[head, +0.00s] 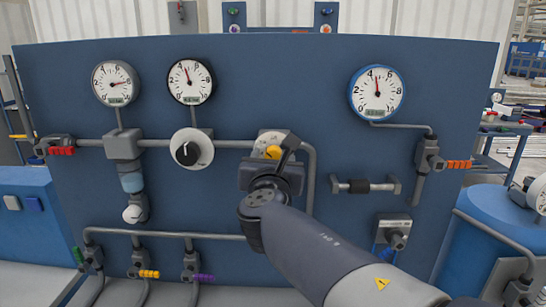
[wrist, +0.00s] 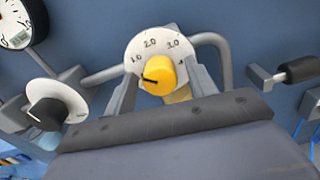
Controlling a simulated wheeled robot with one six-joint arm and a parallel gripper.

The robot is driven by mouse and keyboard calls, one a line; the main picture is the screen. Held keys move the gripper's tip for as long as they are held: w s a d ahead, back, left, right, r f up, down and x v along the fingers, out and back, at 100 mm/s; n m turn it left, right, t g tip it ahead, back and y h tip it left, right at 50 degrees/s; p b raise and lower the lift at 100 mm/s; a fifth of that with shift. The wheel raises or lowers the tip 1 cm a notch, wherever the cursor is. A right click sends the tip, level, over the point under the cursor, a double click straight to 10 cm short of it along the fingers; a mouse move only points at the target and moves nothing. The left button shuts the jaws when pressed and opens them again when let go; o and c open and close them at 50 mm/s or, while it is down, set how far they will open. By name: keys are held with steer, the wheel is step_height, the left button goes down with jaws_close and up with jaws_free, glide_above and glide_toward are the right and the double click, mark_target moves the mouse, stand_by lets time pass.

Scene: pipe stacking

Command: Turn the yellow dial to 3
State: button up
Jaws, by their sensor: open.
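The yellow dial (wrist: 159,74) sits on a round white scale plate (wrist: 150,44) on the blue panel. The numbers 1.0, 2.0 and 3.0 are readable, with a partly hidden 4 at the right. The dial's dark mark points left, near or just below 1.0. My gripper (wrist: 164,82) is open, with one finger on each side of the dial. Whether the fingers touch it I cannot tell.
A black knob on a white plate (head: 192,149) is to the left. Grey pipes (head: 310,175) run around the dial. A black-gripped horizontal handle (head: 364,186) is to the right. Three round gauges, one a blue-rimmed gauge (head: 377,94), sit higher up.

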steer(key=shift+c, duration=0.4)
steer(key=c, duration=0.9)
steer(key=shift+f+m+b, duration=0.1)
steer(key=shift+m+b, duration=0.2)
steer(key=shift+b, duration=0.1)
steer(key=m+b, duration=0.2)
steer(key=b, duration=0.1)
steer(key=shift+f+m, duration=0.15)
steer(key=shift+m, duration=0.25)
steer(key=m+b, duration=1)
steer(key=m, duration=0.1)
steer(key=shift+m, duration=0.3)
steer(key=m+b, duration=0.3)
steer(key=m, duration=0.1)
steer(key=shift+r+m+b, duration=0.2)
steer(key=shift+m+b, duration=0.15)
steer(key=shift+m, duration=0.05)
